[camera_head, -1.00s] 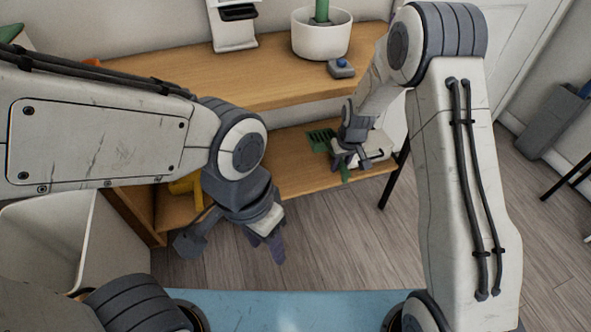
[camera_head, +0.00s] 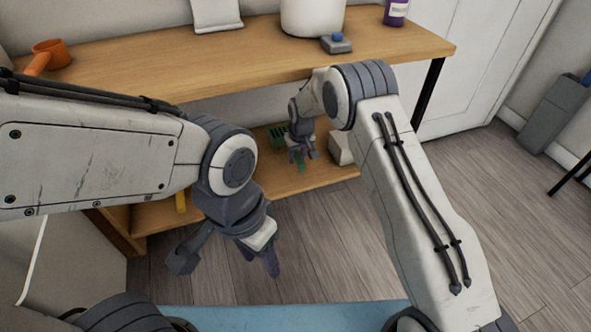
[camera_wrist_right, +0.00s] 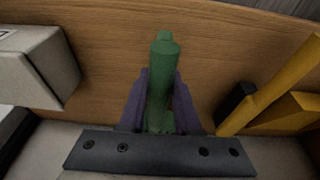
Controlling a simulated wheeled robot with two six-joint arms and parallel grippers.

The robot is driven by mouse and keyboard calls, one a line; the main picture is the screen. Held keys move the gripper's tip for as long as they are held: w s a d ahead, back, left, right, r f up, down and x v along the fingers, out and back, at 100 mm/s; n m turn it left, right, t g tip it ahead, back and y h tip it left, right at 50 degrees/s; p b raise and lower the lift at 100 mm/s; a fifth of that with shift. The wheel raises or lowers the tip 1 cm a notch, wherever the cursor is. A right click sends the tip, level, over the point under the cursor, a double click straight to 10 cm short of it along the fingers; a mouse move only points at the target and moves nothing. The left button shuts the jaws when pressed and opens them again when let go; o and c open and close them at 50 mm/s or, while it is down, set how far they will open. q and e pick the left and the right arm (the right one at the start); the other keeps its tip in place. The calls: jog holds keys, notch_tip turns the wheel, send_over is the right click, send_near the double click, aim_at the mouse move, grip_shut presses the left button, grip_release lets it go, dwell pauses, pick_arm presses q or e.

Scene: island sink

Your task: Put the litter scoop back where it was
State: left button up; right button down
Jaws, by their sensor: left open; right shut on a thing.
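The green litter scoop shows in the head view (camera_head: 277,136) at the lower shelf of the wooden unit, with its slotted end toward the left and back. My right gripper (camera_head: 301,157) is shut on its handle. In the right wrist view the green handle (camera_wrist_right: 160,75) stands between the two purple fingers of that gripper (camera_wrist_right: 160,100), over the wooden shelf board. I cannot tell whether the scoop touches the shelf. My left gripper (camera_head: 225,262) is open and empty, in front of the unit above the floor.
On the lower shelf, a white box (camera_wrist_right: 48,62) is left of the scoop and a yellow object (camera_wrist_right: 280,100) right of it in the wrist view. The top board (camera_head: 200,70) holds an orange scoop (camera_head: 52,52), a white pot (camera_head: 312,15) and a purple bottle (camera_head: 397,10).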

aim_at(295, 171)
jog(key=shift+w+a+f, duration=0.15)
jog(key=shift+a, duration=0.05)
notch_tip(295, 171, down, 4)
jog(key=shift+f+b, duration=0.1)
jog(key=shift+b, duration=1.15)
jog(key=shift+r, duration=0.2)
jog(key=shift+f, duration=0.15)
jog(key=c, duration=0.6)
grip_release()
